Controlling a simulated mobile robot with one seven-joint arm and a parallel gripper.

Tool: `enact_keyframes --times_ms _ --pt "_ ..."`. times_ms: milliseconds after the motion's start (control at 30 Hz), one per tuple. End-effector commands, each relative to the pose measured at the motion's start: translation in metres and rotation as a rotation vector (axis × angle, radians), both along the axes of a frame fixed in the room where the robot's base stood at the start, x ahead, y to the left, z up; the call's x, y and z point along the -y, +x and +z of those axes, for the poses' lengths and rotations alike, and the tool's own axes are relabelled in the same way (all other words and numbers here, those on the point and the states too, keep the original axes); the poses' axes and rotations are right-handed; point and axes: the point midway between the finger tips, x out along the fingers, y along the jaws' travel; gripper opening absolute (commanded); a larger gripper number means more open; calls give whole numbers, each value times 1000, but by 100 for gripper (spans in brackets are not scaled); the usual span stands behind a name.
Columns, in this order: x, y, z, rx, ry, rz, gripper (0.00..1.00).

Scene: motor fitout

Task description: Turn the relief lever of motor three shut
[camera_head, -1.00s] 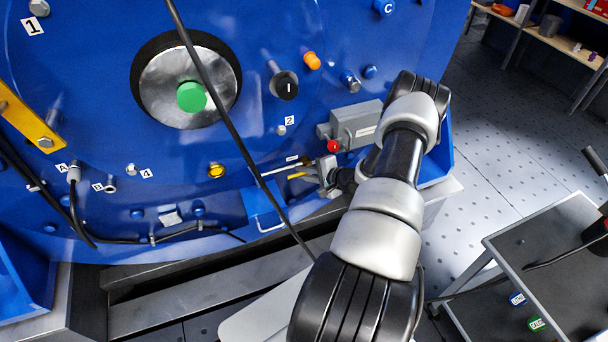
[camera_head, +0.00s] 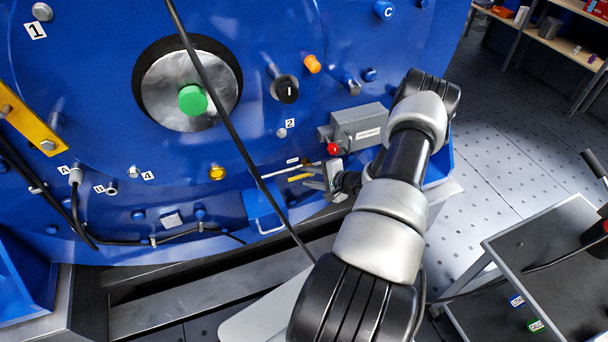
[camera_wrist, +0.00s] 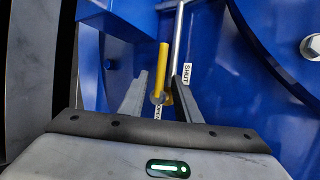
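The yellow relief lever (camera_head: 300,177) sits low on the blue motor housing, left of my gripper (camera_head: 316,178). In the wrist view the yellow lever (camera_wrist: 163,72) points up the picture, between the fingers of my gripper (camera_wrist: 161,78). The fingers are apart, with a gap on the lever's left; the right finger is nearer to it. A white label reading SHUT (camera_wrist: 187,73) is right of the lever, partly behind the right finger. Another label below the lever is mostly hidden. I cannot tell whether a finger touches the lever.
A thin silver rod (camera_wrist: 178,38) runs beside the lever. A grey box with a red knob (camera_head: 358,127) is just above my gripper. A black cable (camera_head: 235,130) hangs across the housing. A blue bracket (camera_head: 264,212) is below, and a dark-topped cart (camera_head: 550,250) stands at right.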

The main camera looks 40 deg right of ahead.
Motion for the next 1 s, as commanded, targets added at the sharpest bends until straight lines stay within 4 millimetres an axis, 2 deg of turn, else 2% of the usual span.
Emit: enact_keyframes --times_ms 33,200,500,700,1000 --pt "4 -11 10 0 -2 -2 30" --pt "12 -46 32 0 -2 -2 30" --pt "25 -102 64 0 -1 -1 30" --pt "28 -120 74 0 0 1 30" --pt "29 -124 75 1 0 2 30"
